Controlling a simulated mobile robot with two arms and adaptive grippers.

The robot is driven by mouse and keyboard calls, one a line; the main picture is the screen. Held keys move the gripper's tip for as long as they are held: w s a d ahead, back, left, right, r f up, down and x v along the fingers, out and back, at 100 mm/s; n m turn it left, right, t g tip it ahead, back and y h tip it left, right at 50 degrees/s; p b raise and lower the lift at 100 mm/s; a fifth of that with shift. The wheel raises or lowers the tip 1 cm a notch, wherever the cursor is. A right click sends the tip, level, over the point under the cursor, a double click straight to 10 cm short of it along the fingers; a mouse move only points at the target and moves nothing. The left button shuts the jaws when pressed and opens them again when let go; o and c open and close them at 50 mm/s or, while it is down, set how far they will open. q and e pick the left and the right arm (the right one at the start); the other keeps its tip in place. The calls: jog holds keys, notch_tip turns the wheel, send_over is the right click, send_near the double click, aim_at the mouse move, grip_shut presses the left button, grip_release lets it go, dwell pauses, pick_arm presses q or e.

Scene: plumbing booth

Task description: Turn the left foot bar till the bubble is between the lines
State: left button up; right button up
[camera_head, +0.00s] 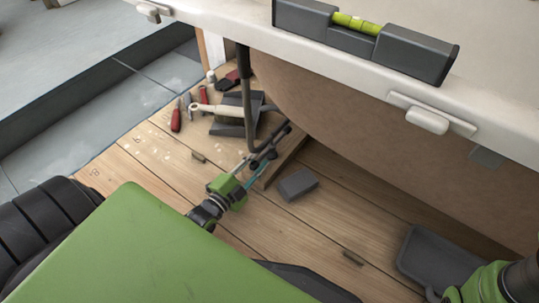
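A dark grey spirit level (415,52) lies along the white rim at the top. Its yellow-green vial (356,24) shows, but the bubble and lines are too small to tell. A dark upright leg (246,95) comes down from the rim at the left and curves near the floor. A short dark bar (281,134) is at its lower end; I take it as the left foot bar. My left gripper (262,160) is at this bar, low over the boards. Its fingers are small and dark, so its grip is unclear. My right gripper is out of view; part of my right arm shows bottom right.
The white rim (200,18) and brown curved panel (360,120) overhang the work area. Hand tools, including a red-handled one (176,120), and a dark dustpan-like thing (232,127) lie behind the gripper. A grey block (298,184) lies on the wooden floor (310,225) nearby.

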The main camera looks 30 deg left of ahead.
aim_at(269, 149)
pick_arm(q)
jog(key=w+b, duration=0.2)
jog(key=w, duration=0.2)
jog(key=shift+w+d+f, duration=0.15)
jog(key=shift+w, duration=0.55)
grip_shut()
